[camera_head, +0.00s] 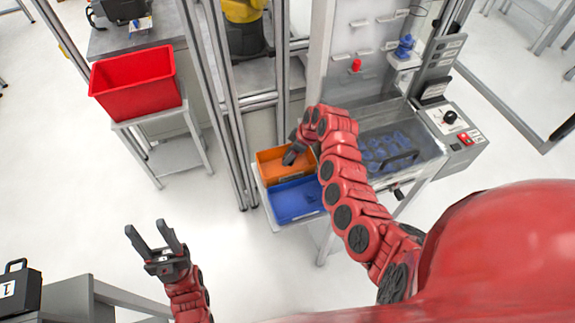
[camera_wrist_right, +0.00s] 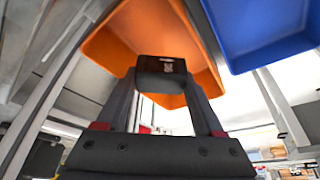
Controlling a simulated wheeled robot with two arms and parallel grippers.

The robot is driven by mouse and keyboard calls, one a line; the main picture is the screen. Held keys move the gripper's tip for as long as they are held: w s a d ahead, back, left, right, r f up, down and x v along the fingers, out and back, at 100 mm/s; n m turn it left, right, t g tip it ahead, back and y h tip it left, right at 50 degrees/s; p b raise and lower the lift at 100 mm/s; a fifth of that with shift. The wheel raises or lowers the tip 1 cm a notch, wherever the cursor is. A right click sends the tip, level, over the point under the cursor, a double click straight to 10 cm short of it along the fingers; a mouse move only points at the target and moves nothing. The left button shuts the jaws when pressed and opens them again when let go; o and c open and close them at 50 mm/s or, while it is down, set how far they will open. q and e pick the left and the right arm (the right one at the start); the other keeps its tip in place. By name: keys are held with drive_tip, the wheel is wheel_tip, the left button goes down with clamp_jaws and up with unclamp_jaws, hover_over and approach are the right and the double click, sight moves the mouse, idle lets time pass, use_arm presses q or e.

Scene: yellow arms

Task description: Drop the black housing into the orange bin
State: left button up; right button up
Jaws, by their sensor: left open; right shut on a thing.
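The orange bin (camera_head: 269,168) stands at mid-picture in the head view, behind the blue bin. My right gripper (camera_head: 291,156) reaches over the orange bin. In the right wrist view the black housing (camera_wrist_right: 161,83) is between my right gripper's two fingertips, and the gripper is shut on it. The orange bin (camera_wrist_right: 135,28) shows behind it there. In the head view the housing cannot be told apart from the dark fingers. My left gripper (camera_head: 152,240) is open and empty, low on the left, well away from the bins.
The blue bin (camera_head: 296,201) sits right beside the orange one. A machine with a clear cover (camera_head: 405,150) over blue parts is to the right. A red bin (camera_head: 134,82) stands on a small table at upper left. Metal posts (camera_head: 215,110) rise left of the bins. Bare floor lies between.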

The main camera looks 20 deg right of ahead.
drive_tip(key=o, duration=1.3)
drive_tip(key=shift+o, duration=0.2)
drive_tip(key=shift+d+r+b, duration=0.25)
drive_tip(key=shift+r+b, duration=0.05)
drive_tip(key=shift+r, duration=0.25)
drive_tip(key=p+v, duration=0.3)
drive_tip(key=v, duration=1.3)
drive_tip(key=shift+s+p, duration=0.2)
drive_tip(key=shift+p, duration=0.2)
drive_tip(key=shift+r, duration=0.1)
